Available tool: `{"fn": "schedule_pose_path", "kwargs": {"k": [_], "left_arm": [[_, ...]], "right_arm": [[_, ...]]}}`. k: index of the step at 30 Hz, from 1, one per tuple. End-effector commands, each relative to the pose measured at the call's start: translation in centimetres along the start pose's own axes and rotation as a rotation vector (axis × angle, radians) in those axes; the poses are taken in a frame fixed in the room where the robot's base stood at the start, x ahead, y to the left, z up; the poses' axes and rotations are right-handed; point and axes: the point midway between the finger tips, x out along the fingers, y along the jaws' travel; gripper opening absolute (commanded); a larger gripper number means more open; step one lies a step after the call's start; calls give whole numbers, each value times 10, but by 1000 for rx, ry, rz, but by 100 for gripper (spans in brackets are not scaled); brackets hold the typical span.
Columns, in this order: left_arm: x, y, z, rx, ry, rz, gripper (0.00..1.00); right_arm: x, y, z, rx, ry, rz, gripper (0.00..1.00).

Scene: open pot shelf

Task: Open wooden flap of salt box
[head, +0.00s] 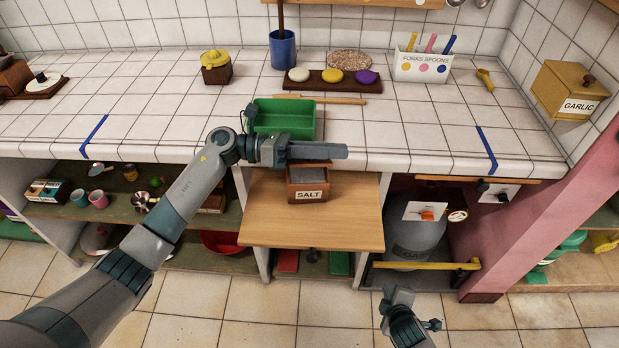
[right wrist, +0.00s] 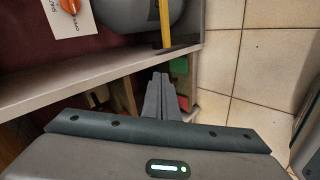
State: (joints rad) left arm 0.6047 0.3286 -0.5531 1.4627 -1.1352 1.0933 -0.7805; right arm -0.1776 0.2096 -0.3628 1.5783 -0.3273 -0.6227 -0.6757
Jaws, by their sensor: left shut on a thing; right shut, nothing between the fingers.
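The salt box (head: 308,195), a small brown wooden box labelled SALT, stands on the pulled-out wooden board (head: 310,225) below the counter edge. Its top shows a greyish inside, and its wooden flap (head: 312,164) appears raised at the back. My left gripper (head: 320,151) is directly above the box's rear, shut on the flap; its fingers hide part of the flap and the exact grip. My right gripper (head: 396,297) is low at the front right, away from the box. Its fingers are shut and empty in the right wrist view (right wrist: 164,97).
A green tray (head: 284,115) sits on the counter just behind my left gripper. A grey gas bottle (head: 415,240) stands behind a yellow bar (head: 425,265) in the right compartment. Shelves with cups (head: 98,199) lie left. The board around the box is clear.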

Motion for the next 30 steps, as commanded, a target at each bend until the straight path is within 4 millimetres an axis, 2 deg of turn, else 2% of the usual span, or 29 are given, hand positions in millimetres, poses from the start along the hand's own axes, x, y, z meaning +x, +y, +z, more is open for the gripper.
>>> {"fn": "schedule_pose_path", "kwargs": {"k": [1,6,9,13,15,18,24,30], "left_arm": [[0,0,1,1,0,-1,0],[0,0,0,1,0,-1,0],[0,0,0,1,0,-1,0],[0,0,0,0,0,-1,0],[0,0,0,0,0,-1,0],[0,0,0,0,0,-1,0],[0,0,0,0,0,-1,0],[0,0,0,1,0,-1,0]], "right_arm": [[-7,32,-4,-91,-13,41,0],[-42,124,-13,-398,-105,159,0],[-72,175,-17,-559,-179,224,0],[-117,229,-29,-755,-275,297,0],[-138,244,-48,-859,-298,320,0],[-162,249,-86,-1002,-294,345,0],[-210,243,-170,-1288,-243,407,0],[-264,236,-236,-1549,-211,494,0]]}}
